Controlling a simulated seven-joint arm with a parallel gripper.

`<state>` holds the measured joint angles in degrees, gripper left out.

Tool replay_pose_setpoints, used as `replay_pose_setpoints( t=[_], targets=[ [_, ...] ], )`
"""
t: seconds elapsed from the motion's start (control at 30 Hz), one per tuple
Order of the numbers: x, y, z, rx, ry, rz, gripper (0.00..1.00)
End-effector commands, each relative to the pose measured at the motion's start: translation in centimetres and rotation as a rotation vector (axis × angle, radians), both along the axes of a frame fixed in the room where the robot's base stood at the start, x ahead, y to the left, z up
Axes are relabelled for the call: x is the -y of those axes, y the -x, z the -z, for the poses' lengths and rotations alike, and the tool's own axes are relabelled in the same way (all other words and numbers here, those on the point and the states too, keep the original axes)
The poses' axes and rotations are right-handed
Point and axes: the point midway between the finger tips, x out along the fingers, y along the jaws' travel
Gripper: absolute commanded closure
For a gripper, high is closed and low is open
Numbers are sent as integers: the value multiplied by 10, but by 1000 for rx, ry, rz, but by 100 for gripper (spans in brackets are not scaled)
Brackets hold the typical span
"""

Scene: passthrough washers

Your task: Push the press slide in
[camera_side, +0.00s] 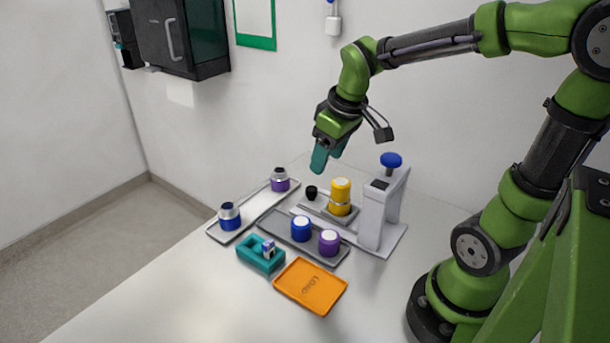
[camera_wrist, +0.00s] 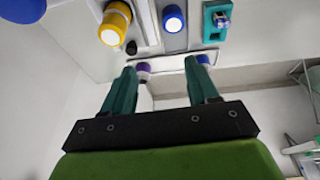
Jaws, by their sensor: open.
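The press (camera_side: 374,218) is a grey upright frame with a blue knob (camera_side: 391,160) on top, standing on a flat grey base. Its slide (camera_side: 318,205) extends out to the left of the frame. A yellow cylinder (camera_side: 341,192) stands on the slide, outside the frame. A small black knob (camera_side: 311,192) sits at the slide's outer left end. In the wrist view the yellow cylinder (camera_wrist: 115,22) and black knob (camera_wrist: 131,47) show at the upper left. My gripper (camera_side: 319,164), with teal fingers, is open and empty above the black knob, apart from it. Both fingers (camera_wrist: 162,68) show in the wrist view.
A pale tray (camera_side: 256,208) at left holds a blue and a purple part. A grey tray (camera_side: 275,222) in front holds blue and purple cylinders. A teal holder (camera_side: 259,263) with a small part and an orange LOAD mat (camera_side: 310,300) lie nearer. The table's front left is clear.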

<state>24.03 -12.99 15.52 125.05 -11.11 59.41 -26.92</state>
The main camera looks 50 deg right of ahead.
Motion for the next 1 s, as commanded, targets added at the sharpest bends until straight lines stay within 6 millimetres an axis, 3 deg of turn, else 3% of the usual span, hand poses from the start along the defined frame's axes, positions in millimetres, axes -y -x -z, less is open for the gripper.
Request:
replay_pose_setpoints(
  t=[0.1, 0.4, 0.7, 0.83, 1.0],
  targets=[
    [22, -27, 12, -113, 78, -311, 41],
    [65, -75, 27, -229, 163, -1150, 41],
    [88, -105, 16, -194, 268, -1949, 41],
    [92, -105, 7, -196, 313, -2178, 41],
    [91, -102, 8, -188, 319, -2320, 41]
  ],
)
